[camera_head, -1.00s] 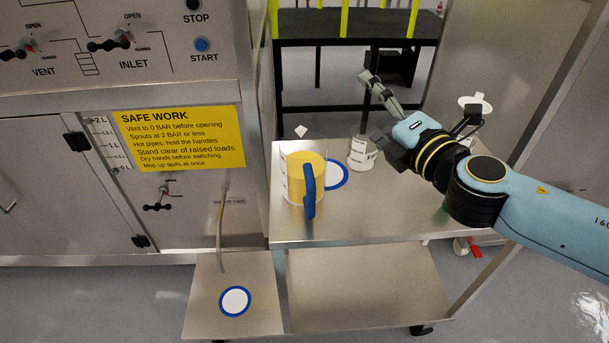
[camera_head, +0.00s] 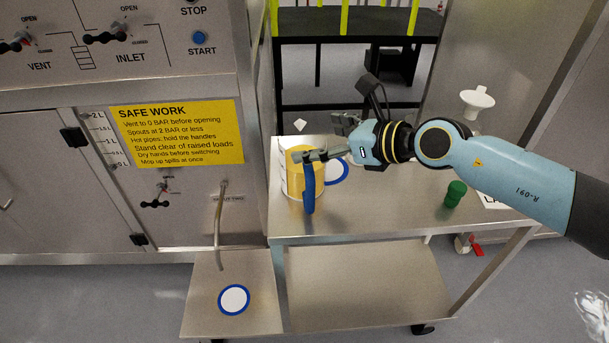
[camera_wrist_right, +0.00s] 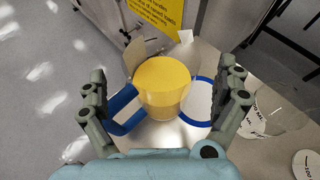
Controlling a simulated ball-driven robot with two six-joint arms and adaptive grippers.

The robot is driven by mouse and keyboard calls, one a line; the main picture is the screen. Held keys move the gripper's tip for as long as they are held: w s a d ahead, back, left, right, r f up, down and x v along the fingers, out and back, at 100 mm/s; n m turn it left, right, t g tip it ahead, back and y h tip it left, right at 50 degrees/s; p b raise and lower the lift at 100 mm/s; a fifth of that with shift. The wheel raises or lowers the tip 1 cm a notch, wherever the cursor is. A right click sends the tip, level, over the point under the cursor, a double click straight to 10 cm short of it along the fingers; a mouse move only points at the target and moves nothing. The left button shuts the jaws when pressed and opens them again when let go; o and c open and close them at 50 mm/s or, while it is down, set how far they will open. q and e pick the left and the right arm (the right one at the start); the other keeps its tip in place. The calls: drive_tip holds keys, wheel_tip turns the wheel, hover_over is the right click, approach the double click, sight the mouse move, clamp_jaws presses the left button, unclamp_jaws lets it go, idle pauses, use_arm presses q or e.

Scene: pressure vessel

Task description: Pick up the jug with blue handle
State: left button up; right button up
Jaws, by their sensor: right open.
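The jug (camera_head: 293,184) stands upright on the steel cart top, with yellow in its upper part and a blue handle (camera_head: 309,190) facing the front. My right gripper (camera_head: 325,141) reaches in from the right, and one finger overlaps the jug's upper rim and handle top. In the right wrist view the jug (camera_wrist_right: 162,88) appears between the two spread fingers of my gripper (camera_wrist_right: 165,105). The blue handle (camera_wrist_right: 123,108) lies on the left, near the left finger. The gripper is open and holds nothing; contact is not clear. My left gripper is not in view.
A green object (camera_head: 456,193) stands at right. A control cabinet (camera_head: 60,200) borders the left.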

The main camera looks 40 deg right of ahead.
sight(286, 138)
drive_tip(key=x, duration=0.4)
drive_tip(key=shift+d+b, duration=0.1)
drive_tip(key=shift+b, duration=0.2)
drive_tip(key=shift+s, duration=0.1)
drive_tip(key=shift+c, duration=0.3)
drive_tip(key=shift+r, duration=0.1)
drive_tip(key=c, duration=1.3)
